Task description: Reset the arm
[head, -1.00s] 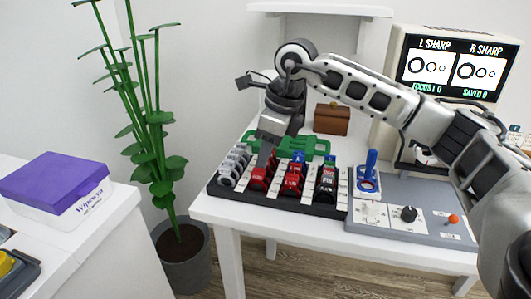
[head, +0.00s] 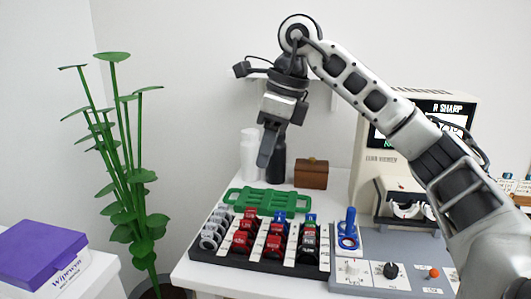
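My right arm comes in from the right in the head view, arches over the white table (head: 196,272) and bends down at its wrist. My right gripper (head: 266,158) points downward above the back of the table, clear of the lens tray (head: 310,269). Its fingers overlap in this view, so its opening cannot be judged, and I see nothing held in it. The tray holds grey rings, red lens pieces (head: 243,240) and dark ones in rows. My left gripper is not in view.
A lens-meter machine (head: 374,160) with a screen stands behind my arm at right. A control panel (head: 375,277) with knobs and a blue-handled piece (head: 348,228) lie in front. A green frame (head: 262,201), brown box (head: 311,174) and bottles stand behind the tray. A plant (head: 125,190) and wipes box (head: 45,255) are left.

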